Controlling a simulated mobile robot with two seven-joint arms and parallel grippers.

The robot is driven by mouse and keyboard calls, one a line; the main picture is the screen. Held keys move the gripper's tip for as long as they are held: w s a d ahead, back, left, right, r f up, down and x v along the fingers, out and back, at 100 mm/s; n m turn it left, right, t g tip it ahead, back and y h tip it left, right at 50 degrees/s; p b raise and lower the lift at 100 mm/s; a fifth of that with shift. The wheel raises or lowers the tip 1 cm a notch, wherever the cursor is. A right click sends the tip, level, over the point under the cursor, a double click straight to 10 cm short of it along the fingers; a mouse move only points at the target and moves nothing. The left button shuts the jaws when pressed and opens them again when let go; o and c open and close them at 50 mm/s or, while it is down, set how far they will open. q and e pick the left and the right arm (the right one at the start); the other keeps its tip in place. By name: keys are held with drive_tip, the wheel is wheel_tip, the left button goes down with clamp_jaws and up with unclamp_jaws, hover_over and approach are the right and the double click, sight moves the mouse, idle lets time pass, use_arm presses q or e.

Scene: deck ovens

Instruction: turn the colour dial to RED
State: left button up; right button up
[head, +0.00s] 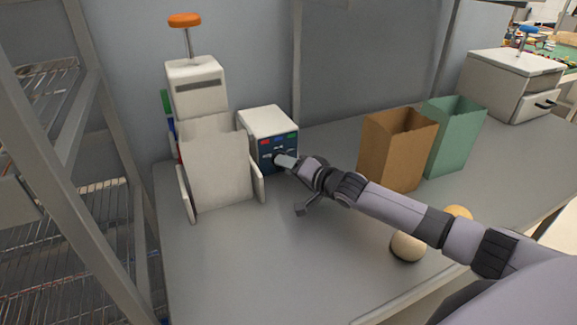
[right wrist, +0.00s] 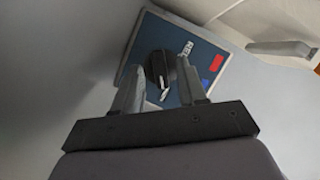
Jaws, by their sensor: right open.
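A white box (head: 268,121) stands on the counter with a dark blue front panel (right wrist: 205,48). The panel carries red, blue and green patches in the head view; red and blue ones show in the right wrist view, beside a partly hidden white "RED" label (right wrist: 186,50). The black colour dial (right wrist: 158,68) sits on this panel, with a white mark at its lower end in the wrist view. My right gripper (head: 279,160) is at the panel, open, its fingers (right wrist: 161,72) on either side of the dial. I cannot tell whether they touch it. My left gripper is out of view.
A white dispenser-like machine (head: 218,165) with an orange knob on top stands left of the box. A brown bag (head: 393,150) and a green bag (head: 455,135) stand to the right. A round pale ball (head: 407,246) lies near my right forearm. The front counter is mostly clear.

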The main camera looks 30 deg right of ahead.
drive_tip(key=shift+w, duration=0.2)
clamp_jaws()
